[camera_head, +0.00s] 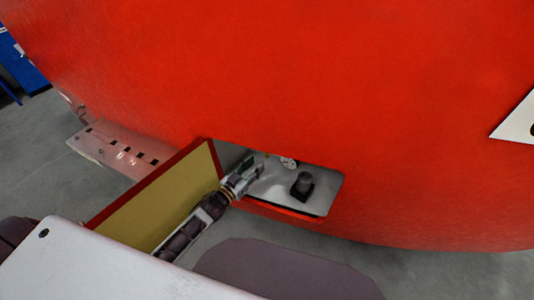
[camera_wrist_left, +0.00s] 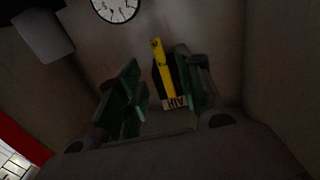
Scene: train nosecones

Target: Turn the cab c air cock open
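The air cock shows in the left wrist view as a yellow lever (camera_wrist_left: 162,68) standing nearly upright, with an "AIR" label (camera_wrist_left: 174,103) at its lower end. My left gripper (camera_wrist_left: 153,70) is open, its green-padded fingers apart. The lever appears between them, closer to the right-hand finger; I cannot tell whether they touch. In the head view my left gripper (camera_head: 254,168) reaches into the left part of the open recess (camera_head: 275,190) in the red nosecone (camera_head: 300,80). The lever cannot be made out there. My right gripper is not in view.
A round gauge (camera_wrist_left: 117,8) is on the recess wall above the lever. A black knob-like fitting (camera_head: 302,185) stands in the recess right of my gripper. The open door (camera_head: 165,200), yellowish inside with a red edge, is left of the recess, alongside my arm.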

